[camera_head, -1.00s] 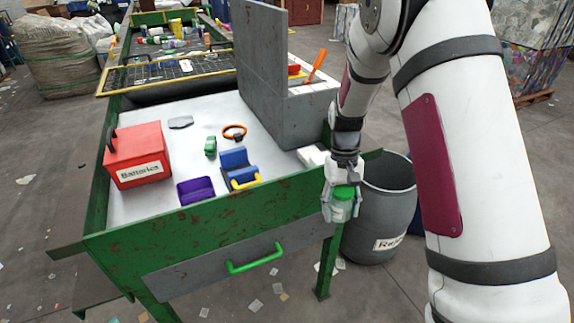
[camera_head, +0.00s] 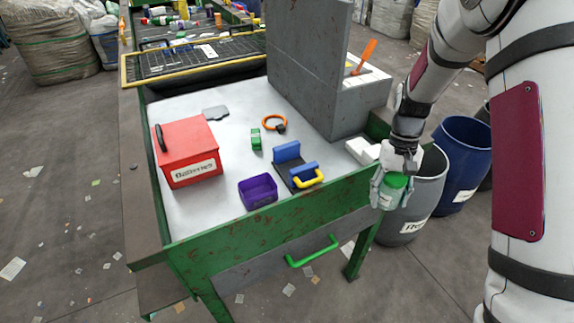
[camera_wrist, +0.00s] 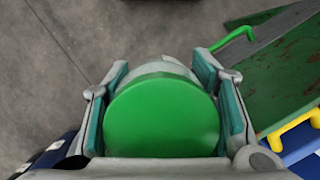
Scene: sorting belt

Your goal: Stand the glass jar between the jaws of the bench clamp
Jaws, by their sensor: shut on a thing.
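The glass jar (camera_head: 391,197) has a green lid and hangs upright in my gripper (camera_head: 391,188), outside the bench's right front corner and in front of a grey barrel. In the wrist view its green lid (camera_wrist: 162,117) fills the space between the two finger pads, which press on its sides. The bench clamp (camera_head: 292,168) stands on the white bench top, with two blue jaws, a dark bed between them and a yellow handle at the front. The space between the jaws looks empty. The clamp is left of my gripper and apart from it.
A purple tray (camera_head: 258,192), a red battery box (camera_head: 187,155), a green toy car (camera_head: 256,139) and an orange ring (camera_head: 274,123) are on the bench. A grey wall (camera_head: 306,75) rises behind the clamp. The green bench rim (camera_head: 300,210) lies between gripper and clamp. Barrels (camera_head: 464,158) stand right.

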